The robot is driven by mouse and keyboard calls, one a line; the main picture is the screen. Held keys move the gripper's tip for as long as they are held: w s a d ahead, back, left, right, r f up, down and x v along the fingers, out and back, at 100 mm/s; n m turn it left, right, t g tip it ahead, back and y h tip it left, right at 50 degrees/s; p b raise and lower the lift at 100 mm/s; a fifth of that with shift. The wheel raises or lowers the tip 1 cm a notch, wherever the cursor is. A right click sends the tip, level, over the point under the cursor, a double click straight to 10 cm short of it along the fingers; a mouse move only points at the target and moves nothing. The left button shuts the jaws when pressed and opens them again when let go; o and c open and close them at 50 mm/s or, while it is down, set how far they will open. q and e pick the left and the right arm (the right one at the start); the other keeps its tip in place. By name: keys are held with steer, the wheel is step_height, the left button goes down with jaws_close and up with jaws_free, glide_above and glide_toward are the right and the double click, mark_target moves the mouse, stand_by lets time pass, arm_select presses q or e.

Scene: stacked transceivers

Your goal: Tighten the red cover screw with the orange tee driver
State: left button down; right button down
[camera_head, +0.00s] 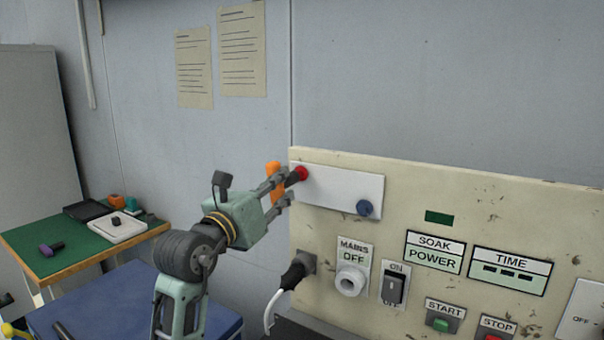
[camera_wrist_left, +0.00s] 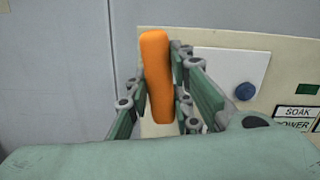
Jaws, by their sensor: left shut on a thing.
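My left gripper (camera_head: 279,191) is shut on the orange tee driver (camera_head: 274,170), at the upper left of the beige panel. In the left wrist view the driver's orange handle (camera_wrist_left: 156,75) stands nearly upright between the fingers. The driver's dark shaft end meets the red cover screw (camera_head: 301,174) at the left end of the white cover plate (camera_head: 340,188). Whether the tip is seated in the screw cannot be told. In the left wrist view the red screw is hidden behind the handle and fingers. My right gripper is not in view.
A blue screw (camera_head: 364,208) sits at the plate's lower right. A green-topped table (camera_head: 75,265) with a tray and small parts stands at left.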

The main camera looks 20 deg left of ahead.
arm_select(q)
steer(key=shift+w, duration=0.3)
steer(key=shift+w+d, duration=0.15)
steer(key=shift+w, duration=0.6)
steer(key=c, duration=2.2)
jaws_free()
jaws_close()
steer(key=m, duration=0.3)
steer(key=m+h, duration=0.1)
steer(key=m, duration=0.3)
steer(key=shift+a+m, duration=0.2)
steer(key=shift+m, duration=0.1)
steer(key=m+h, duration=0.1)
steer(key=m, duration=0.3)
jaws_free()
steer(key=shift+d, duration=0.1)
jaws_close()
